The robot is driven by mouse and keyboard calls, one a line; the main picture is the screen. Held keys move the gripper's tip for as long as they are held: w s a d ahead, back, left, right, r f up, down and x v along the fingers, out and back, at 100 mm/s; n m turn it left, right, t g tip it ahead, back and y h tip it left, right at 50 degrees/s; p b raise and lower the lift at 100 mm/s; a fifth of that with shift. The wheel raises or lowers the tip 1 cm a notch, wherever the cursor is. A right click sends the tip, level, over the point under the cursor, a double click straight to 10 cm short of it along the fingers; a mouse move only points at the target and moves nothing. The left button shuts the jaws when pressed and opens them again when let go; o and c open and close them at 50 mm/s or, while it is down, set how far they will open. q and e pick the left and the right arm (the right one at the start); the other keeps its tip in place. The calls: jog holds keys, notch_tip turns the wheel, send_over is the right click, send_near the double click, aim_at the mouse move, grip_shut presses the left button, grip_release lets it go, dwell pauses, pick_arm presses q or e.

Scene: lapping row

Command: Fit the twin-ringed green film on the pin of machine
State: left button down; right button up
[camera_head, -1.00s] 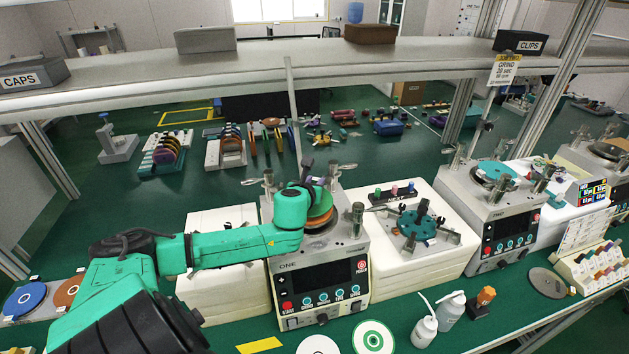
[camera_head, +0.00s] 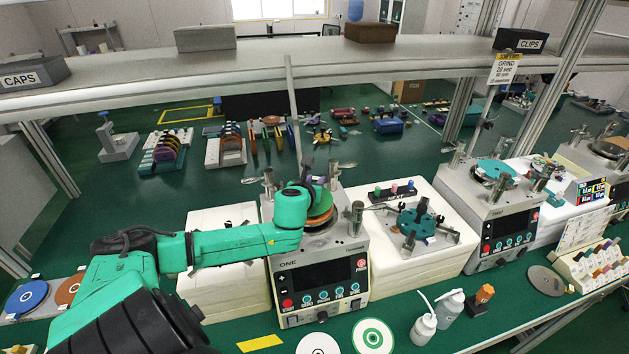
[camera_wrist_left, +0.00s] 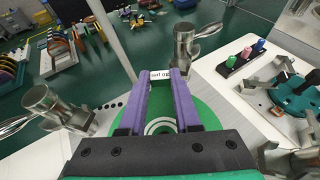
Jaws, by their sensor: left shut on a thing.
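My left gripper (camera_wrist_left: 166,78) is shut on a green film (camera_head: 322,197), pinched at a small white tag (camera_wrist_left: 160,75) between its purple fingers. In the left wrist view the film (camera_wrist_left: 205,118) shows pale concentric rings around its middle. The gripper (camera_head: 312,182) holds it over the round plate of the machine marked ONE (camera_head: 290,270). An orange-brown disc edge (camera_head: 318,223) shows just below the film. The machine's pin is hidden by the film and gripper, so I cannot tell whether the film touches it. My right gripper is not in view.
Metal clamp posts (camera_head: 357,218) stand around machine ONE's plate. A teal fixture (camera_head: 416,222) sits on the white block to the right, with machine TWO (camera_head: 490,222) beyond. A green-ringed disc (camera_head: 373,337) and white bottles (camera_head: 423,328) are at the front. A shelf (camera_head: 270,63) spans above.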

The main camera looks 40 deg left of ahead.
pick_arm(q)
jog(key=shift+s+d+f+b, duration=0.15)
jog(key=shift+f+b, duration=0.55)
jog(key=shift+f, duration=0.4)
jog(key=c, duration=0.5)
grip_release()
jog(key=shift+c, duration=0.2)
